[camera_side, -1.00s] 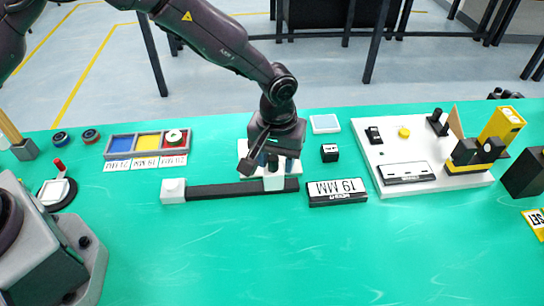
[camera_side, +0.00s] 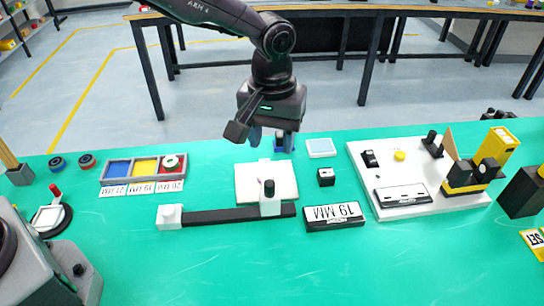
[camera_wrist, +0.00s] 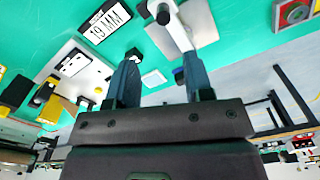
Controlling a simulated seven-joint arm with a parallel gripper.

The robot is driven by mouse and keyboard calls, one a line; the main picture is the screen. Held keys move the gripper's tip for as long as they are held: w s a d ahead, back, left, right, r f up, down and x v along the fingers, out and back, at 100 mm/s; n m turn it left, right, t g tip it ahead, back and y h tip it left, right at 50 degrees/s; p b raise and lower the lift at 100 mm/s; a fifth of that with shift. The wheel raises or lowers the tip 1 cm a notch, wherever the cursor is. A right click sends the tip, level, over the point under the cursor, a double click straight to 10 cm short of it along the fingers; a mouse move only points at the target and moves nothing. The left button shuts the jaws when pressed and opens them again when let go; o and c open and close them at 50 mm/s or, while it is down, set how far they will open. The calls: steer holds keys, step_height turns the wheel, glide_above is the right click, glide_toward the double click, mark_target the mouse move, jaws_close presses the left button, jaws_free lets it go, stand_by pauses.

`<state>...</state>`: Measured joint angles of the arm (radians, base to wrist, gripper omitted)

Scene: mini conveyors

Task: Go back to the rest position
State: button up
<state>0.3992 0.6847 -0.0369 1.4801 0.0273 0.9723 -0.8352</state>
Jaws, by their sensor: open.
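My gripper (camera_side: 269,140) is raised above the far edge of the green table, behind the white square plate (camera_side: 262,183). Its two blue-grey fingers are apart and empty. In the wrist view my gripper (camera_wrist: 162,82) shows its fingers spread, with nothing between them. Below it stands a dark rail (camera_side: 230,215) with a white slider block (camera_side: 270,208) that carries a black knob (camera_side: 269,188).
A "19 MM" block (camera_side: 334,216) lies right of the rail. A white fixture board (camera_side: 378,160) with a yellow device (camera_side: 500,147) stands farther right. A tray with coloured compartments (camera_side: 144,180) is at left. The table's front middle is clear.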

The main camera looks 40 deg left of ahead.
steer(key=shift+r, duration=0.65)
steer(key=s+a+r+m+t, duration=0.2)
steer(key=s+a+r, duration=0.5)
steer(key=s, duration=0.5)
steer(key=s+a+r+m+t, duration=0.2)
steer(key=s+a+r+t, duration=0.1)
steer(key=s+a+r, duration=0.5)
steer(key=s+a, duration=0.3)
steer(key=a, duration=0.1)
steer(key=shift+s+a+m+t, duration=0.3)
steer(key=shift+s, duration=0.05)
